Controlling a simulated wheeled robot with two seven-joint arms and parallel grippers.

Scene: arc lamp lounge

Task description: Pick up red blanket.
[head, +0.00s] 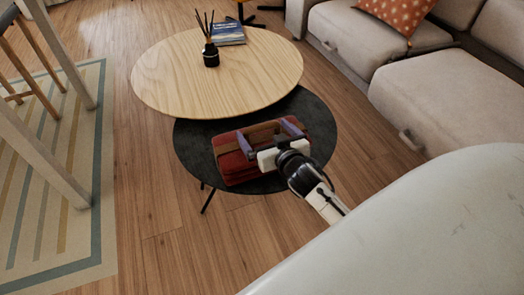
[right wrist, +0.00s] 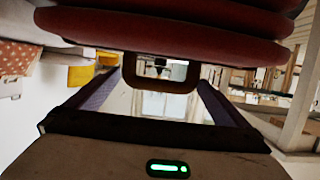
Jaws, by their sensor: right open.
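The red blanket (head: 236,172) is folded in a stack with a brown strap around it, and lies on the low black round table (head: 192,143). My right gripper (head: 268,135) is over the blanket's right and far part, its two purple fingers spread apart. In the right wrist view, the blanket's folded layers (right wrist: 170,33) fill the top, and a brown strap loop (right wrist: 160,84) shows between the open fingers. Whether a finger touches the blanket, I cannot tell. The gripper hides part of the blanket in the head view. My left gripper is not in view.
A higher wooden round table (head: 165,80) overlaps the black one at the back, with a black reed diffuser (head: 210,57) and a book (head: 229,34). A beige sofa (head: 455,100) stands at right. A pale rounded surface (head: 430,235) fills the lower right.

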